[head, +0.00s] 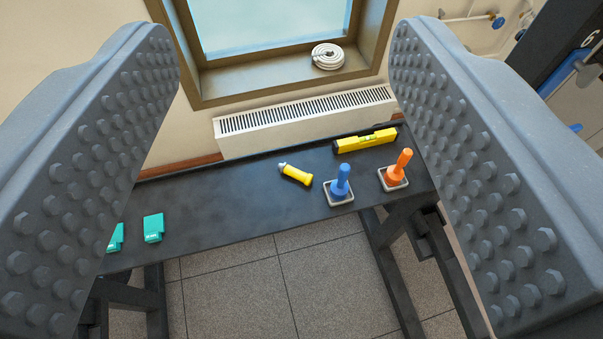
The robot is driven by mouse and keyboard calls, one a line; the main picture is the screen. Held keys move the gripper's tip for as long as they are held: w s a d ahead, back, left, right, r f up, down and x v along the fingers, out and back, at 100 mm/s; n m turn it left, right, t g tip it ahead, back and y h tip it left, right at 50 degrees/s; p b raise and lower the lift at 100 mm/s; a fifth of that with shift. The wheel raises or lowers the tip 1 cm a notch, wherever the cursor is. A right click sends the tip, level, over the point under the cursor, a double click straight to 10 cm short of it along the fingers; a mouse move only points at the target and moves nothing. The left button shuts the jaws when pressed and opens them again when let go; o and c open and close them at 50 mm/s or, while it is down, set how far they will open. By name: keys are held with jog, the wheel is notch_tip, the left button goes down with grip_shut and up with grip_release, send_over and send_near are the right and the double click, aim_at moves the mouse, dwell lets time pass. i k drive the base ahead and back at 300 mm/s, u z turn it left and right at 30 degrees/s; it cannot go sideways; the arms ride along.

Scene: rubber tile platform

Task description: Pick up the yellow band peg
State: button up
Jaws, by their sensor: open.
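My gripper (285,160) is open, with its two studded grey jaws wide apart at the left and right of the head view and nothing between them. Beyond it, a blue peg (341,182) stands upright on a small square base on the dark bench. An orange peg (401,163) stands on a similar base to its right, tilted in the picture. No yellow band can be made out on either peg. A short yellow cylinder (297,174) with a pale tip lies on the bench left of the blue peg; I cannot tell if it is a peg.
A yellow spirit level (365,140) lies near the bench's back edge. Two teal blocks (153,228) (116,238) are at the left, one partly behind the left jaw. The dark bench (230,212) is bare between. A radiator (300,118) and window sill with coiled rope (327,56) stand behind.

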aim_at(295, 173)
jog(key=u, duration=2.1)
jog(key=k, duration=1.35)
jog(key=z, duration=1.2)
jog(key=i, duration=1)
jog(key=u, duration=0.1)
